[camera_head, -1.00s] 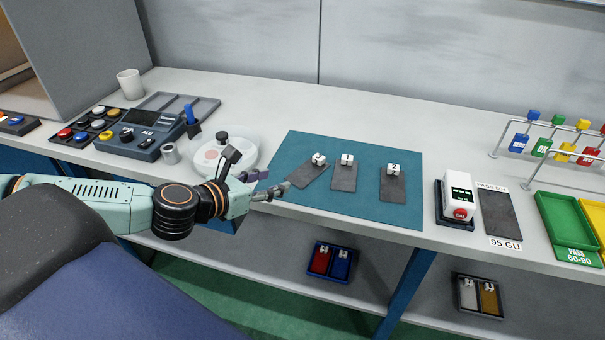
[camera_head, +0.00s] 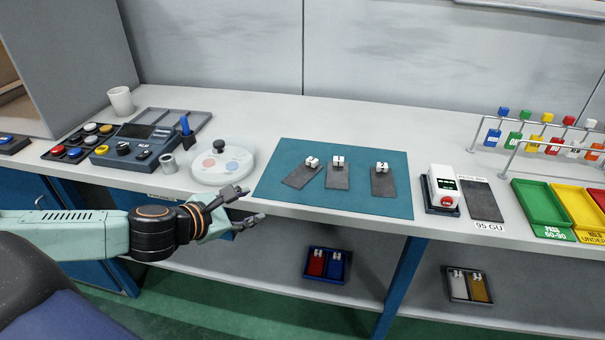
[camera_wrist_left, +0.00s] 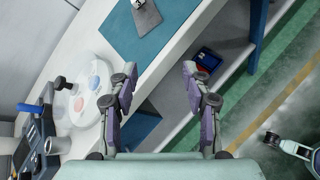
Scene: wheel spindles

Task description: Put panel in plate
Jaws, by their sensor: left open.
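Three dark grey panels, the left one (camera_head: 303,176), the middle one (camera_head: 337,176) and the right one (camera_head: 383,183), lie apart on the teal mat (camera_head: 285,205). Each has a white numbered block at its far end. One panel (camera_wrist_left: 146,17) also shows at the top of the left wrist view. A round white plate (camera_head: 238,160) with coloured spots and a black knob stands left of the mat; it also shows in the left wrist view (camera_wrist_left: 84,118). My left gripper (camera_head: 254,205) is open and empty at the bench's front edge, between plate and mat. My right gripper is out of view.
A white meter (camera_head: 443,187) and a dark slab (camera_head: 482,201) marked 95 GU stand right of the mat. Green (camera_head: 540,204) and yellow trays lie farther right. A control box (camera_head: 133,146) and metal cup (camera_head: 169,163) are at left. Small bins (camera_head: 327,266) sit on the lower shelf.

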